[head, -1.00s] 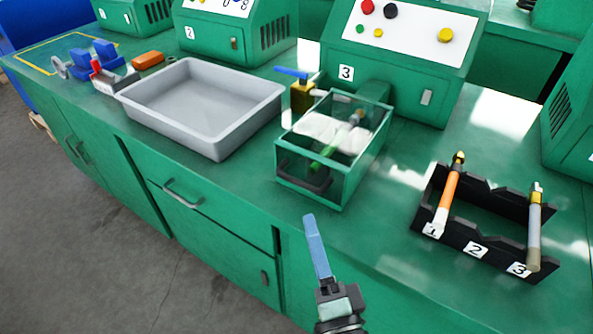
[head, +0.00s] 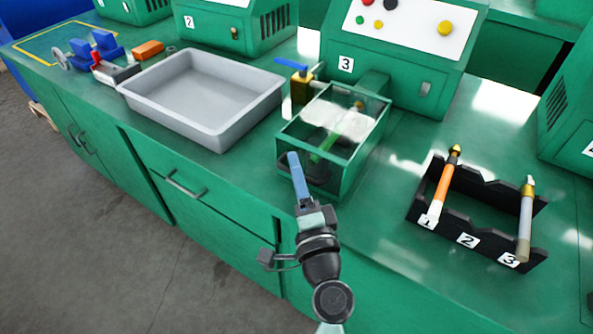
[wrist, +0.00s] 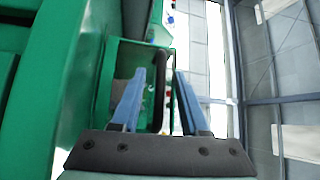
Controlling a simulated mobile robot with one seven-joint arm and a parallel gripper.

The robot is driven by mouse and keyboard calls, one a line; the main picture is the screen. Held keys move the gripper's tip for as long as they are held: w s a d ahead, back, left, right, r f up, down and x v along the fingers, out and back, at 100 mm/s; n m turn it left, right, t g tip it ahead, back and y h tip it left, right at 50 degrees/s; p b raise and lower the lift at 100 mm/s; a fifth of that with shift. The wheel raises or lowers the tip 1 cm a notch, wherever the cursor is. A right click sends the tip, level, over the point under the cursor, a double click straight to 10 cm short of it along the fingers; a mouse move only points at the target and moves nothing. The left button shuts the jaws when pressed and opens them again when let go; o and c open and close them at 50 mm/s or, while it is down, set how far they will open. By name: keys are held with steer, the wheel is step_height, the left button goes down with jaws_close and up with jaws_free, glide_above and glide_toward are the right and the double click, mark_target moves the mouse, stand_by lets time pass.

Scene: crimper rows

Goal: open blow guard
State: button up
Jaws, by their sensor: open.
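The blow guard (head: 362,158) is a clear box with a green frame in front of machine 3, and it looks closed. Its dark handle is on the front face, partly hidden by my gripper in the head view. My gripper (head: 293,156) has blue fingers and is open and empty, right at the guard's front. I cannot tell whether a finger touches the handle. A green rod (head: 326,147) shows inside the guard.
Machine 3 (head: 400,75) stands behind the guard. A brass valve with a blue lever (head: 292,64) is at the guard's back left. A grey tray (head: 150,102) lies to the left. A black rack (head: 450,240) holding two tools stands to the right.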

jaws_close()
stand_by(1.3)
